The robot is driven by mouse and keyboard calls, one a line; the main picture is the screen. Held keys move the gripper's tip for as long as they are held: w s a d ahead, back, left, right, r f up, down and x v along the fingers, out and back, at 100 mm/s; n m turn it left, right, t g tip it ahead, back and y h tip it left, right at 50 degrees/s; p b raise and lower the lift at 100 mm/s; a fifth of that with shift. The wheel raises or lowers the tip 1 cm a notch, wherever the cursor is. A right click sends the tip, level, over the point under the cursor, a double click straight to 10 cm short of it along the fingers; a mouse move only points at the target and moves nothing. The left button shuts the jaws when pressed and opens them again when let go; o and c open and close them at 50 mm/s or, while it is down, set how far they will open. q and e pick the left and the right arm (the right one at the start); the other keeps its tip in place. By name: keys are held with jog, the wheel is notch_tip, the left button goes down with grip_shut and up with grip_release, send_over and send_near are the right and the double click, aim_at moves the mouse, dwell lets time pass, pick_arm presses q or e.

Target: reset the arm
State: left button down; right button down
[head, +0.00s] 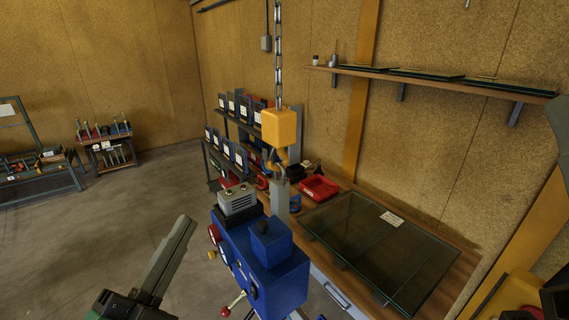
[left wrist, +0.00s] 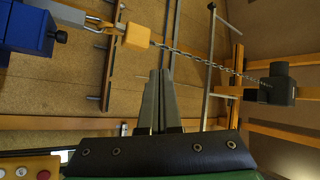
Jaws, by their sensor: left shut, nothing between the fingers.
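My left gripper (head: 187,222) reaches up from the bottom left of the head view. Its two grey fingers lie together, shut and empty, over the open floor. It also shows in the left wrist view (left wrist: 158,72), with the fingers side by side and nothing between them. It is apart from the blue machine (head: 262,262) to its right. My right gripper does not show in either view.
A yellow hook block (head: 279,126) hangs on a chain (head: 278,55) above the blue machine. A dark glass panel (head: 400,245) lies on the wooden table at right. A red tray (head: 319,187) sits behind it. Floor (head: 110,215) at left is clear.

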pick_arm(q)
jog(key=s+a+r+n+t+y, duration=0.25)
jog(key=s+r+n, duration=0.25)
jog(key=r+n, duration=0.3)
jog(key=s+a+r+n+t+y, duration=0.2)
jog(key=s+r+n+t, duration=0.3)
jog(key=r, duration=0.5)
notch_tip(320, 180, up, 17)
jog(key=n+g+p, duration=0.2)
jog(key=p, duration=1.5)
notch_tip(320, 180, down, 42)
jog(key=b, duration=4.2)
jog(key=shift+d, duration=0.3)
